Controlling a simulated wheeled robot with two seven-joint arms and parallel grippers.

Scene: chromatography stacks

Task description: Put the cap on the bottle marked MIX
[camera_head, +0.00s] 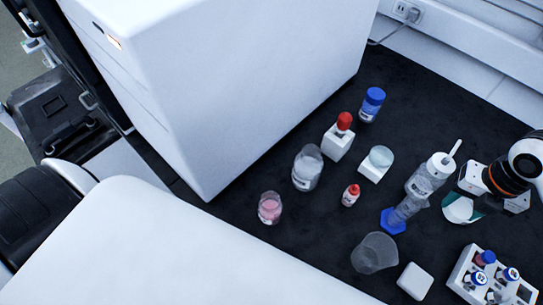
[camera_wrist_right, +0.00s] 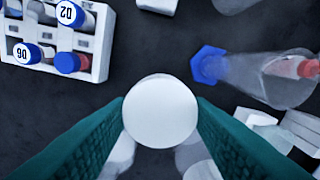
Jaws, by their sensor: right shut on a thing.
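My right gripper (camera_head: 466,206) is at the right of the bench, beside the clear cylinder. In the right wrist view its green fingers (camera_wrist_right: 160,104) are shut on a white round cap (camera_wrist_right: 160,110), seen face-on. The cap also shows as a pale shape in the head view (camera_head: 458,209). A clear open bottle (camera_head: 307,168) with a small label stands left of the middle of the bench. The marking MIX cannot be read on any bottle at this size. My left gripper is not in view.
A clear cylinder with a blue base (camera_head: 394,221), a white-topped wash bottle (camera_head: 428,176), a beaker (camera_head: 374,254) and a vial rack (camera_head: 463,277) surround the gripper. Red-capped (camera_head: 338,144) and blue-capped (camera_head: 371,104) bottles stand farther back. A large white cabinet (camera_head: 230,80) bounds the left.

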